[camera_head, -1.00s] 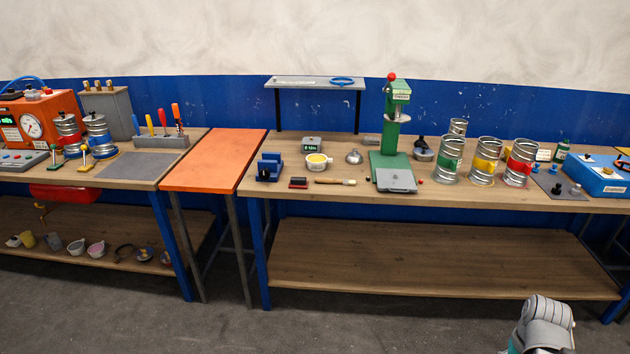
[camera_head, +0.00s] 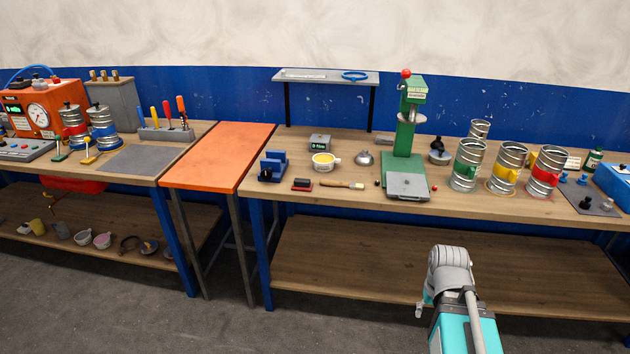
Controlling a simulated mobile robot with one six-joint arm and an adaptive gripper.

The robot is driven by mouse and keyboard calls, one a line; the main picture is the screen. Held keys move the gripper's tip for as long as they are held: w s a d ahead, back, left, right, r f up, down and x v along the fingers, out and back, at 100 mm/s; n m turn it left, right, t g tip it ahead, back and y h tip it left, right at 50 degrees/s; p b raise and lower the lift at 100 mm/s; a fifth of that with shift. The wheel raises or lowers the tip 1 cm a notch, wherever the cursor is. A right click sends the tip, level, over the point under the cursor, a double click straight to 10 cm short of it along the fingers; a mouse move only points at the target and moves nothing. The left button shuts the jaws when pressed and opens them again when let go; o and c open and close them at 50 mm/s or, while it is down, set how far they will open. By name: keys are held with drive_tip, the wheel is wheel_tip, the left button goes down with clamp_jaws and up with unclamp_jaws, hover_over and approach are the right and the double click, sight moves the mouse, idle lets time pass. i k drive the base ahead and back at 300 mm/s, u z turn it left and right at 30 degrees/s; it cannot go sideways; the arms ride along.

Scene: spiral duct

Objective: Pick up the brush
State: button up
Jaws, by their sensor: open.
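The brush (camera_head: 342,185) lies flat on the right wooden workbench, near its front edge. My arm rises at the lower right, in front of the bench. My gripper (camera_head: 420,307) shows small and partly hidden at the left side of the grey wrist, below bench-top height and well short of the brush. It is open and apart from everything on the bench.
The bench front edge (camera_head: 330,199) lies between my arm and the brush.

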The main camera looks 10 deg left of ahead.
sight(352, 186)
drive_tip(key=u, duration=0.25)
drive_tip(key=i, duration=1.15)
drive_tip(key=z, duration=0.05)
